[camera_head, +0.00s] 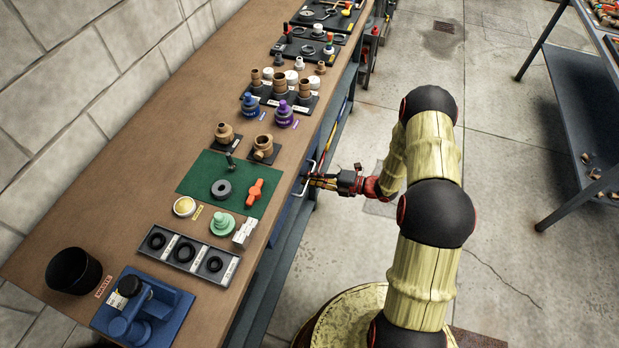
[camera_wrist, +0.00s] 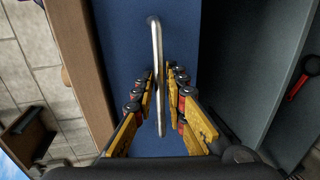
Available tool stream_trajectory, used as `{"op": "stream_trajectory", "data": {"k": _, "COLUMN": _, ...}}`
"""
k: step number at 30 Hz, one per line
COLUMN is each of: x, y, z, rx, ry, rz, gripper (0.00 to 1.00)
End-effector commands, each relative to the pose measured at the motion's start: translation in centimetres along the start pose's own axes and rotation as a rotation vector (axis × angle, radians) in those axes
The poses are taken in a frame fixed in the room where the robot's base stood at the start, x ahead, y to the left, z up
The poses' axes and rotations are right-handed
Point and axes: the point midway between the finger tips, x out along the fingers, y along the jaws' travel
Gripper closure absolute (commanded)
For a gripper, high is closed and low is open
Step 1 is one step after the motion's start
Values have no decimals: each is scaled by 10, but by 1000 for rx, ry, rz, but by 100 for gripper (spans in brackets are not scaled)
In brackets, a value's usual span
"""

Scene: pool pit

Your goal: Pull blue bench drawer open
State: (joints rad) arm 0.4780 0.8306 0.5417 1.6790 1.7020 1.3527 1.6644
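The blue drawer front (camera_wrist: 125,55) fills the middle of the wrist view and looks flush under the bench top. Its silver bar handle (camera_wrist: 156,40) runs lengthwise through that view. My gripper (camera_wrist: 160,72) has its two yellow-and-black fingers on either side of the handle, with a narrow gap showing on each side. It looks open around the bar, not clamped. In the head view, my gripper (camera_head: 312,181) reaches the bench's right side at the handle (camera_head: 299,190). The exact fingertip contact is too small to tell there.
The wooden workbench (camera_head: 120,185) holds a green mat (camera_head: 205,175), a grey tray with black rings (camera_head: 170,262), a blue vise-like tool (camera_head: 140,310) and several fittings. Clear concrete floor (camera_head: 490,180) lies right of the bench. A dark shelf rack (camera_head: 570,110) stands at far right.

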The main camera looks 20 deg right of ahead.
Motion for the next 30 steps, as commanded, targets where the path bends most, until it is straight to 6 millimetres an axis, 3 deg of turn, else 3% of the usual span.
{"op": "stream_trajectory", "data": {"k": 3, "x": 0, "y": 0, "z": 0, "rx": 0, "ry": 0, "rz": 0, "gripper": 87}}
{"op": "stream_trajectory", "data": {"k": 10, "x": 0, "y": 0, "z": 0, "rx": 0, "ry": 0, "rz": 0, "gripper": 100}}
{"op": "stream_trajectory", "data": {"k": 30, "x": 0, "y": -1, "z": -1, "rx": 0, "ry": 1, "rz": -1, "gripper": 100}}
